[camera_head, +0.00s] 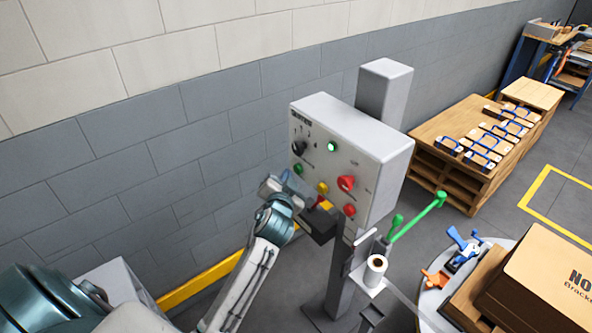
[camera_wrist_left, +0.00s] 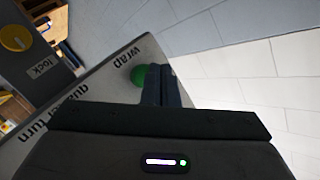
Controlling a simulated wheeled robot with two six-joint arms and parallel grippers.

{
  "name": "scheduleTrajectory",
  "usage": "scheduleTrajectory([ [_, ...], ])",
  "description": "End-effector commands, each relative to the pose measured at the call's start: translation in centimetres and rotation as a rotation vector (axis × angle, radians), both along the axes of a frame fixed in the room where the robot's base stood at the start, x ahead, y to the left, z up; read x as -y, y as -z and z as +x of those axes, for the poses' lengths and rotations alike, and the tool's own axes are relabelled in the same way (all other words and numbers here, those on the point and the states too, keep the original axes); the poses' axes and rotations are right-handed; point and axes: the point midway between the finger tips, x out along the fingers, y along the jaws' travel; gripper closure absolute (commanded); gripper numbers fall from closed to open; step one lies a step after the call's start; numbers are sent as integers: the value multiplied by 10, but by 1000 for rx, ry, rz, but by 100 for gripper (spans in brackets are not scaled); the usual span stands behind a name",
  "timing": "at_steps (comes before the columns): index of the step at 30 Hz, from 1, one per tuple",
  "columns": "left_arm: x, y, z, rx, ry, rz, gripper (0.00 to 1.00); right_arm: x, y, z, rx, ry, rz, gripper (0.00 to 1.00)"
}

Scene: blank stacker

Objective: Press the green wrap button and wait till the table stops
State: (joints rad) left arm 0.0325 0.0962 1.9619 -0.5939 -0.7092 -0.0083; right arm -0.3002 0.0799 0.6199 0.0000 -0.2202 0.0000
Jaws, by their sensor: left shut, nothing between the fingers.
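The grey control box (camera_head: 325,158) stands on a post in the middle of the head view. The green wrap button (camera_wrist_left: 138,76) shows in the left wrist view beside the word "wrap"; a green button also shows low on the box's left side in the head view (camera_head: 298,168). My left gripper (camera_wrist_left: 160,72) is shut and empty. Its fingertips overlap the button's right edge in the wrist view; I cannot tell whether they touch it. The round table (camera_head: 430,300) at lower right bears a brown box (camera_head: 545,275). Its motion cannot be told from one moment.
The panel also has a lit green lamp (camera_head: 331,147), a black knob (camera_head: 299,148) and red controls (camera_head: 347,183). A yellow knob (camera_wrist_left: 14,38) sits by a "lock" label. A white roll (camera_head: 375,268) and a green-ended arm (camera_head: 418,217) stand between panel and table.

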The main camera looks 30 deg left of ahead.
Motion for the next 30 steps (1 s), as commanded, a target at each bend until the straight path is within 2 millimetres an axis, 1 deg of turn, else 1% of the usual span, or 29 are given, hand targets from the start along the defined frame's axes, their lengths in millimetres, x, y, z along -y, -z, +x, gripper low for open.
scheduleTrajectory([
  [10,3,0,8,0,0,-1,100,0,-1,0,0,0,0,100],
  [30,5,0,11,0,0,-1,100,0,0,0,1,0,0,100],
])
